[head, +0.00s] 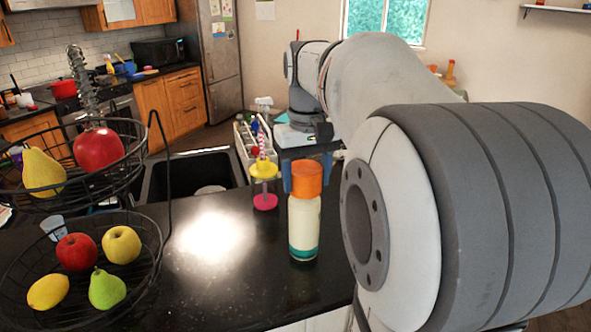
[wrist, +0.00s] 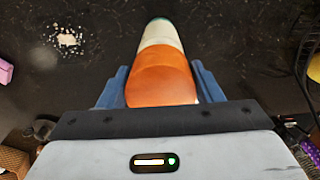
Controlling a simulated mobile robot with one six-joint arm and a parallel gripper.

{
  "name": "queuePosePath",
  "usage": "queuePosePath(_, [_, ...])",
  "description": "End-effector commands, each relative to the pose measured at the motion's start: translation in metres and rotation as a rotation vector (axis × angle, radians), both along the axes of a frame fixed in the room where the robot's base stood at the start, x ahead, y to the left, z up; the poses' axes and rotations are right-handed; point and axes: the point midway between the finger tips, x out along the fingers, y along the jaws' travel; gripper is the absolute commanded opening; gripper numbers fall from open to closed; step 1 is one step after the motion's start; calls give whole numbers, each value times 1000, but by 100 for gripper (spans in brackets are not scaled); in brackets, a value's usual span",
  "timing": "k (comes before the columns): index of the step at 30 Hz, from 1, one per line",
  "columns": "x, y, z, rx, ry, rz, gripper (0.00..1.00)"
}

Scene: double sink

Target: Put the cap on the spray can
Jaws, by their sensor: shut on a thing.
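The spray can (head: 304,226), white with a teal band at its base, stands upright on the black counter in the head view. The orange cap (head: 308,178) is at its top, in line with it, with no clear gap between them; I cannot tell if it is fully seated. My gripper (head: 306,184) is shut on the cap, its blue fingers at the cap's sides. In the wrist view the cap (wrist: 162,82) lies between the fingers of my gripper (wrist: 160,74), and the can (wrist: 161,35) extends beyond it.
A pink and yellow stand-like item (head: 264,180) is left of the can. A two-tier wire fruit basket (head: 160,245) fills the left side. The dark sink (head: 160,180) lies behind. The counter between basket and can is clear.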

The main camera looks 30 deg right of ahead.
Motion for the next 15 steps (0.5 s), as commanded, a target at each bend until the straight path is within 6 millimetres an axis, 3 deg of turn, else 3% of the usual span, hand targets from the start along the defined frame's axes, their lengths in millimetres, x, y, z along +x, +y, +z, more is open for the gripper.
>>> queuePosePath(14, [0, 0, 0, 0, 0, 1, 38])
queuePosePath(15, [0, 0, 0, 0, 0, 1, 60])
